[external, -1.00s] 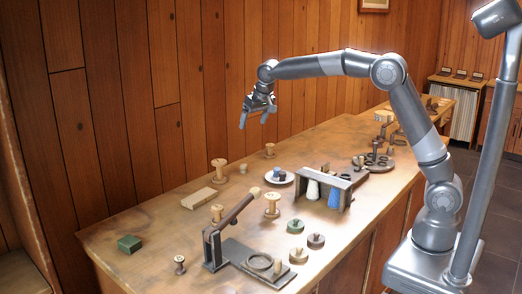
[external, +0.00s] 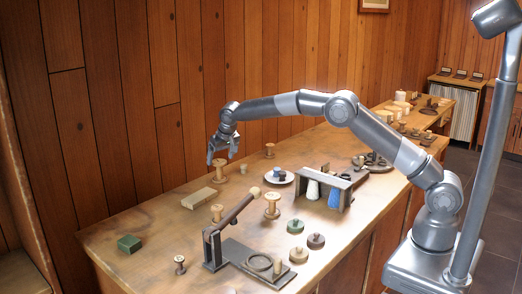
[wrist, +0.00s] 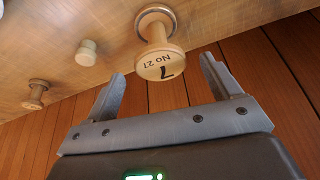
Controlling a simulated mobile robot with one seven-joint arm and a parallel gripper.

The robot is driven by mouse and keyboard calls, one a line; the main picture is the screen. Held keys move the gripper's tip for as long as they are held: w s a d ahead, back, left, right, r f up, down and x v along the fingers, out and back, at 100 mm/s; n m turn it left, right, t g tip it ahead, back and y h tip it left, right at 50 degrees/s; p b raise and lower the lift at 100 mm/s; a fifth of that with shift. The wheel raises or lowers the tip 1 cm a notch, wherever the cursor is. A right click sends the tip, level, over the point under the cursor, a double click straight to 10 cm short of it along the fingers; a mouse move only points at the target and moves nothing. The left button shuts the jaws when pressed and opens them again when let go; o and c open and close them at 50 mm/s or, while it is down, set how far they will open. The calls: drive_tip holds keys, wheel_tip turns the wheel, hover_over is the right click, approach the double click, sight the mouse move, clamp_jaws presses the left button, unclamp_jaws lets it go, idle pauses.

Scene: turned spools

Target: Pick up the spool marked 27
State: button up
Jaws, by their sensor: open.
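The spool marked "No 27" (wrist: 160,64) is pale turned wood, with the writing on its round top; it shows upside down between and beyond the fingertips in the wrist view. In the external view it appears to be the spool (external: 219,175) at the back of the bench near the panelled wall, its top partly behind my fingers. My gripper (external: 222,157) is open and empty, pointing down just above this spool. In the wrist view my two grey fingers (wrist: 161,70) are spread apart, without visible contact with the spool.
A small wooden peg (wrist: 87,52) and another spool (wrist: 36,95) stand to one side. A wooden block (external: 199,198) lies in front of the marked spool. A lever press (external: 213,250), a plate (external: 279,178) and a rack with cones (external: 328,188) occupy the bench further right and front.

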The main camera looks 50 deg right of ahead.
sight(217, 163)
drive_tip(key=x, duration=0.5)
drive_tip(key=shift+f, duration=0.25)
drive_tip(key=c, duration=1.1)
